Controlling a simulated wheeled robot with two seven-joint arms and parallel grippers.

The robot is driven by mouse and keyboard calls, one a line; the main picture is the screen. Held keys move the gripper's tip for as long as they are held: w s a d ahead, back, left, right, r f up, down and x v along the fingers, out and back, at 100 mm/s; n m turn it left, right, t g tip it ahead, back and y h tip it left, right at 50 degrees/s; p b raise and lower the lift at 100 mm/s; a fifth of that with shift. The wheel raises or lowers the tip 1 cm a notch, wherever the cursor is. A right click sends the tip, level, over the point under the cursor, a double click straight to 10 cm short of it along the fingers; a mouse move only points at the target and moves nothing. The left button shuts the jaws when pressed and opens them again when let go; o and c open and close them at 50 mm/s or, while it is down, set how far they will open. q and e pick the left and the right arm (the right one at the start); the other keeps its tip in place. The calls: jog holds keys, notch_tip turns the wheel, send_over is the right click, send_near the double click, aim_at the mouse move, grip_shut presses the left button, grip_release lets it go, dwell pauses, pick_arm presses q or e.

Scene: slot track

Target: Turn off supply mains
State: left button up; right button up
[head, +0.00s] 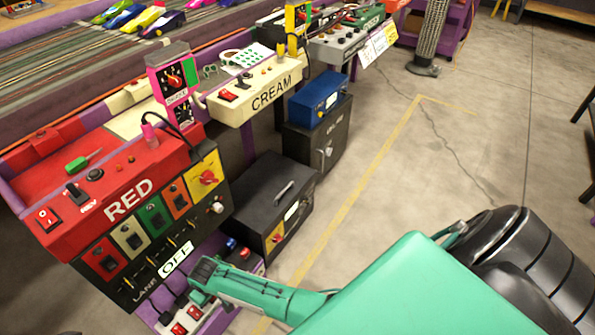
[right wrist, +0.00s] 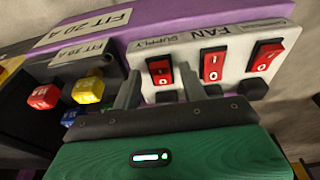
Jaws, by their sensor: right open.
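The supply panel is a pale strip with a row of red rocker switches, marked FAN and SUPPLY, in the right wrist view (right wrist: 215,45). The leftmost rocker (right wrist: 159,70), by the SUPPLY label, sits between the fingers of my right gripper (right wrist: 160,88). I cannot tell whether the fingers touch it or which way it is tipped. My right gripper is open. In the head view my right gripper (head: 193,298) reaches in low, just above the panel's red rockers (head: 187,319), partly covering the panel. My left gripper is not in view.
Red, yellow and blue plugs (right wrist: 72,92) sit left of the panel. The red RED station (head: 110,205) and its switch box marked OFF stand left of my arm. A black box (head: 268,205) stands behind. Open floor (head: 430,170) lies to the right.

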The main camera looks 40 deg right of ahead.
jog(key=shift+s+d+f+t+b, duration=0.1)
jog(key=shift+s+f+t+b, duration=0.3)
jog(key=shift+t+b, duration=0.95)
jog(key=w+d+r+p+v, duration=0.1)
jog(key=p+v, duration=0.6)
jog(key=v, duration=0.7)
jog(key=s+d+f+g+p, duration=0.1)
jog(key=s+d+f+p, duration=0.1)
jog(key=s+d+p, duration=0.4)
jog(key=s+d+f+m+g+p, duration=0.1)
jog(key=s+d+p, duration=0.5)
jog(key=s+p, duration=0.6)
jog(key=shift+s+d+f, duration=0.2)
jog(key=shift+s+f, duration=0.5)
jog(key=shift+g, duration=0.25)
